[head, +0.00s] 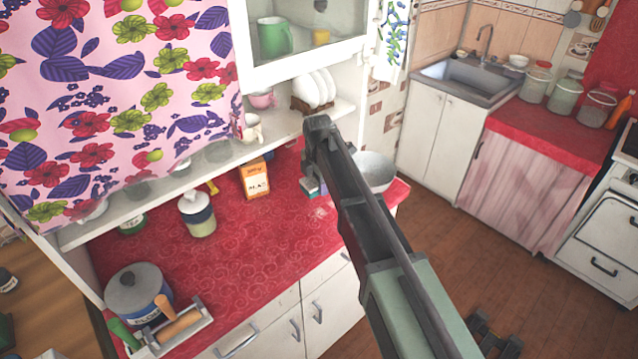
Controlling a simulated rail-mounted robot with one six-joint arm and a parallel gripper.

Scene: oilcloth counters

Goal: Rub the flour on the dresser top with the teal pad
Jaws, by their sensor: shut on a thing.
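The dresser top (255,225) is a red counter with a swirl pattern. A faint whitish patch, which looks like the flour (320,212), lies on it near the right end, just left of my arm. A small teal and pale block (309,187), which looks like the teal pad, is close behind this patch; my arm covers its right side. I cannot tell whether it rests on the counter or is held. My arm crosses the view from the bottom right up to the dresser shelf. My gripper is hidden behind it, so its jaws do not show.
A pale bowl (374,171) is right of my arm. The shelf (285,122) overhangs the back. The front middle is clear.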

